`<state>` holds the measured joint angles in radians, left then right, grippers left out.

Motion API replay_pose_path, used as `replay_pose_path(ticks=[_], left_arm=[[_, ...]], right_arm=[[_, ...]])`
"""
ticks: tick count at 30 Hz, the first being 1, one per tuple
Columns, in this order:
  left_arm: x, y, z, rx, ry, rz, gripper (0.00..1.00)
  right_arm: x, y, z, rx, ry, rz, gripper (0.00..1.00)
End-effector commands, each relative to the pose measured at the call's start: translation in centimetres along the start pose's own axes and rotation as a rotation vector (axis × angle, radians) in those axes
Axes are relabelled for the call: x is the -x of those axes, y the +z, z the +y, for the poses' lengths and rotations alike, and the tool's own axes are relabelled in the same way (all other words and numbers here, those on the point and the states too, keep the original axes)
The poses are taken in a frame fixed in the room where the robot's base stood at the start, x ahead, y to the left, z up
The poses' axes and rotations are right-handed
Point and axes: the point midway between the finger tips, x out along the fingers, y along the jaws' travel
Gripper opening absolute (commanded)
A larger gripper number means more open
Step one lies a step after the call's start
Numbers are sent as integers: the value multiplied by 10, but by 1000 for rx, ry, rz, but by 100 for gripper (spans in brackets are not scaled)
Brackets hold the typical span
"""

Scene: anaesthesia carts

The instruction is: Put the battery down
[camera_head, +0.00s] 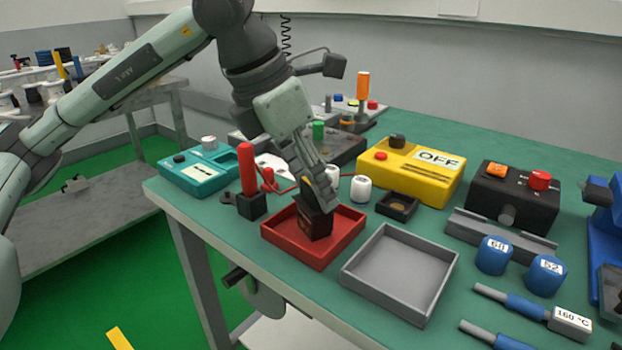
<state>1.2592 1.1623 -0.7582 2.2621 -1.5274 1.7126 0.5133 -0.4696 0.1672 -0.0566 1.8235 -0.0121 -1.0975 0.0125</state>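My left gripper (324,200) comes down from above over the red tray (280,240) near the front edge of the green table. Its fingers are shut on a small dark block, which I take as the battery (316,224). The battery stands roughly upright within the red tray's walls. Its upper part is partly hidden by the fingers. I cannot tell for sure whether its underside touches the tray floor. My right gripper is not in view.
An empty grey tray (400,272) stands right of the red tray. A red-handled tool in a black block (251,205) stands to the left. Behind are a small dark box (397,206), a white cylinder (361,188) and a yellow "OFF" box (412,172). Blue cylinders (494,255) stand at right.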

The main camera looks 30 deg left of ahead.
Motion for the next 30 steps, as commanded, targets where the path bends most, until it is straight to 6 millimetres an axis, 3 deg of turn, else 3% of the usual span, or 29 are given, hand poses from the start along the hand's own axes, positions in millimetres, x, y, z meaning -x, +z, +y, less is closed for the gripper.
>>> replay_pose_path(ticks=[12, 14, 24, 30], left_arm=[[3, 1, 0, 0, 0, 0, 61], [7, 2, 0, 0, 1, -1, 61], [79, 3, 0, -1, 1, -6, 61], [111, 2, 0, -1, 1, -2, 61]], right_arm=[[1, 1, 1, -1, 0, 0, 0], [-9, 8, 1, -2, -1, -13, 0], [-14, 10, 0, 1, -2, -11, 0], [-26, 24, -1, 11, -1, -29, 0]])
